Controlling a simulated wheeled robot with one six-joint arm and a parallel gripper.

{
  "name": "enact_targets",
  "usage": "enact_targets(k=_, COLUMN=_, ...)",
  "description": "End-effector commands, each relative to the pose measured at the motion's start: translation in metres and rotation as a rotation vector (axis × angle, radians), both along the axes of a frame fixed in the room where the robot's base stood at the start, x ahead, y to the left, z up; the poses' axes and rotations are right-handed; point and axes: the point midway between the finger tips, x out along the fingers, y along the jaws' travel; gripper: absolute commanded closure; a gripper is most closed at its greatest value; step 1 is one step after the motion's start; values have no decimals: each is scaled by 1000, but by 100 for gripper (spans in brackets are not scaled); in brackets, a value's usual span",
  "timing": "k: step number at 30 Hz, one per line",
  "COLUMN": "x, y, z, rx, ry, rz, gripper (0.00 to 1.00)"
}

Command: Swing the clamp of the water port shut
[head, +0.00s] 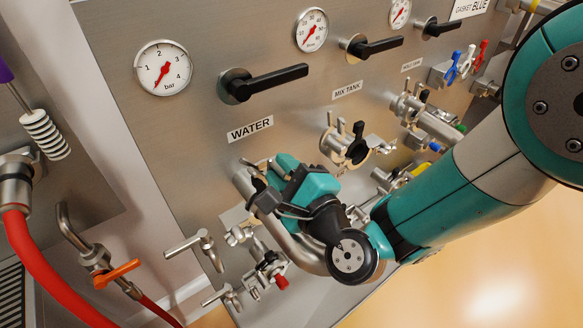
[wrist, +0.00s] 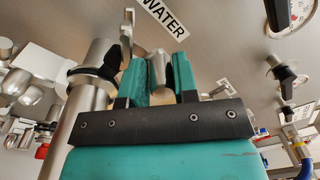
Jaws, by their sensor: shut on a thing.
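The WATER label (head: 250,129) marks the water port, whose steel pipe (head: 297,247) curves below it. My gripper (head: 284,176) is at this port, in front of the panel. In the wrist view, its two teal fingers (wrist: 159,62) are shut on a grey metal piece of the clamp (wrist: 158,76). The port's steel pipe (wrist: 92,100), with a dark band near its top, stands just left of the fingers. My gripper hides much of the clamp in the head view, so I cannot tell how far it is swung.
A black-handled water valve (head: 265,82) and a pressure gauge (head: 163,68) are above the port. The mix tank port clamp (head: 346,146) is to the right. Small steel valves (head: 198,246) sit lower left, and a red hose (head: 45,265) runs at the far left.

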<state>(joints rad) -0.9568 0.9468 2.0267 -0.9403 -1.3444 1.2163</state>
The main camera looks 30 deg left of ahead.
Motion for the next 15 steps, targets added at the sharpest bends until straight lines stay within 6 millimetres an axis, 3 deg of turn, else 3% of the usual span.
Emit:
enact_targets(k=1, x=-23, y=5, z=-18, rx=-42, ry=25, rz=60, gripper=92)
enact_targets(k=15, x=-41, y=11, z=-37, rx=-33, ry=20, rz=43, gripper=96)
